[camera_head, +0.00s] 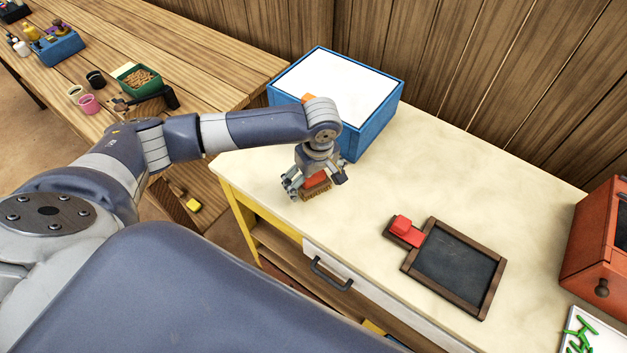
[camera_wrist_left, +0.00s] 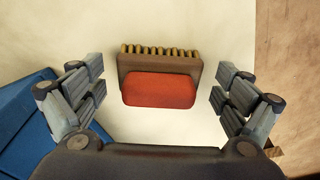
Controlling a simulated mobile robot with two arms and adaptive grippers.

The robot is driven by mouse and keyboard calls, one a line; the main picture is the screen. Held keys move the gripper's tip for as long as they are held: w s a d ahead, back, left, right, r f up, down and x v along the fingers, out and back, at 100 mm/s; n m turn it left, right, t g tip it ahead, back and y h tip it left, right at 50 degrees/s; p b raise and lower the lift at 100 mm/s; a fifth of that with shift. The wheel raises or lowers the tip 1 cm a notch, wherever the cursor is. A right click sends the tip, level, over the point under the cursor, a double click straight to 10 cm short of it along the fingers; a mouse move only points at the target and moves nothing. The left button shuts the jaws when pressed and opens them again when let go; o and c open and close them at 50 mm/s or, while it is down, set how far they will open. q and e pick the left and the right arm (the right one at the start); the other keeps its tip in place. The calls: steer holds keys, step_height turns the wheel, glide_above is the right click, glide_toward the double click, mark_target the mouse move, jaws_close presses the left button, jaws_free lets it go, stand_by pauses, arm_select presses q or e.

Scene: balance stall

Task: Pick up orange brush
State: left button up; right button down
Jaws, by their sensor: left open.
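The brush (camera_head: 317,187) lies on the cream tabletop (camera_head: 365,210), near its left front edge. It has an orange-red grip on a brown block with tan bristles. In the left wrist view the brush (camera_wrist_left: 160,88) sits between the fingers, with a gap on each side. My left gripper (camera_head: 316,184) is open, pointing down over the brush. In the left wrist view the left gripper (camera_wrist_left: 160,95) has its fingers spread and holds nothing. My right gripper is not in view.
A blue box with a white top (camera_head: 361,117) stands close behind the left gripper. A dark framed slate (camera_head: 455,266) with a red block (camera_head: 401,225) lies to the right. A red-orange cabinet (camera_head: 597,236) stands at far right. The tabletop between is clear.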

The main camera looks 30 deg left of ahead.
arm_select(q)
steer(key=c, duration=1.3)
steer(key=shift+r, duration=0.1)
steer(key=shift+r, duration=0.2)
step_height(320, 180, up, 2)
steer(key=shift+w+r+b, duration=0.15)
steer(key=shift+b, duration=0.4)
steer(key=s, duration=0.5)
steer(key=s+r+b, duration=0.1)
steer(key=s, duration=0.4)
steer(key=s+r+b, duration=0.1)
steer(key=s, duration=0.5)
steer(key=shift+s+a, duration=0.1)
